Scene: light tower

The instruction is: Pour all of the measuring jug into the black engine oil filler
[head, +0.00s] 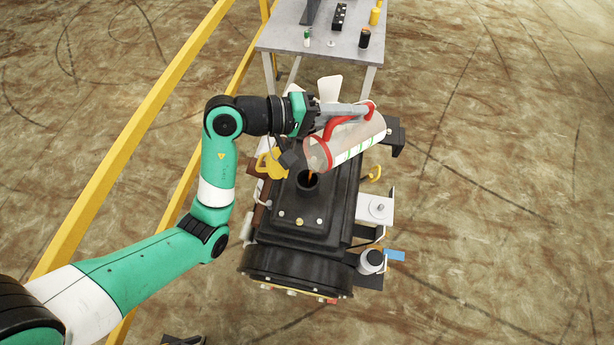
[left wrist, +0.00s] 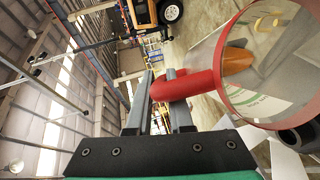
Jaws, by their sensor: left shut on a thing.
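The measuring jug (head: 350,143) is clear with a red rim and red handle. It is tilted well over, its mouth low and to the left, above the black engine oil filler (head: 307,184). A little amber liquid shows between the rim and the filler opening. My left gripper (head: 366,110) is shut on the red handle and holds the jug in the air. In the left wrist view, the fingers (left wrist: 168,100) close on the handle, and amber liquid (left wrist: 237,58) shows inside the jug (left wrist: 265,65). How much liquid is left is unclear. My right gripper is not in view.
The filler sits on top of a black engine block (head: 300,235). A yellow part (head: 270,164) lies close left of the jug mouth. A grey table (head: 290,38) with small bottles stands behind. A yellow rail (head: 130,130) runs along the left. The floor at right is clear.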

